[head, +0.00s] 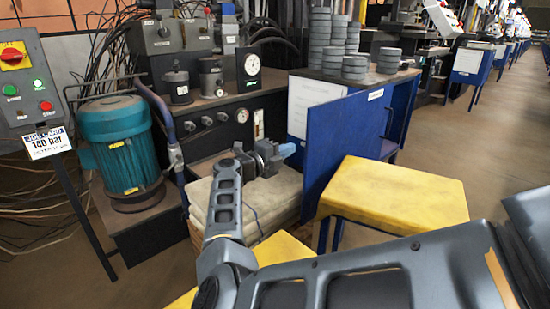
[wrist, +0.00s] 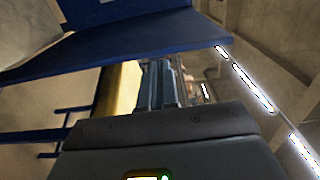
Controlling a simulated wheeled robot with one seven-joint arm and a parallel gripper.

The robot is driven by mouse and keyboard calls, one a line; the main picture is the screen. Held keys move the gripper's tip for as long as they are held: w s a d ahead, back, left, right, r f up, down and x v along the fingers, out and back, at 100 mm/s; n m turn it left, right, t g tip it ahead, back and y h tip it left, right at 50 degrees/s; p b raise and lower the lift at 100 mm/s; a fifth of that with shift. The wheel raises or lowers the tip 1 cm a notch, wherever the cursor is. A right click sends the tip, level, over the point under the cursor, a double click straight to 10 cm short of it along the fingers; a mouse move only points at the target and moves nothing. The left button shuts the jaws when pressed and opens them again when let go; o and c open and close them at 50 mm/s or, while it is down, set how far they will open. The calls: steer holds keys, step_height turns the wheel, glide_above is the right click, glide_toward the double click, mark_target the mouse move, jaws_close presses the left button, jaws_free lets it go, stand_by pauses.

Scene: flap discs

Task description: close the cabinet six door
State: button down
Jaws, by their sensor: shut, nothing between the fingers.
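A blue door panel (head: 338,140) stands open from the blue cabinet (head: 402,108), which carries stacks of grey discs. A small white label is at the door's top right. My gripper (head: 287,150) is beside the door's left edge in the head view, its fingers shut and empty, pointing toward the panel. I cannot tell whether they touch it. In the wrist view, the shut fingers (wrist: 160,82) point upward in the picture, just below a wide blue panel (wrist: 130,38). The cabinet's interior is mostly hidden behind the door.
A yellow-topped stool (head: 395,192) stands close in front of the door at the right. Another yellow surface (head: 283,250) lies below my arm. A pale padded stack (head: 270,200) is under the gripper. A teal motor (head: 118,150) stands left. The aisle at right is clear.

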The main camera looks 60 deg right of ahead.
steer(key=shift+b+x, duration=0.35)
steer(key=shift+x, duration=2.25)
steer(key=shift+d, duration=0.1)
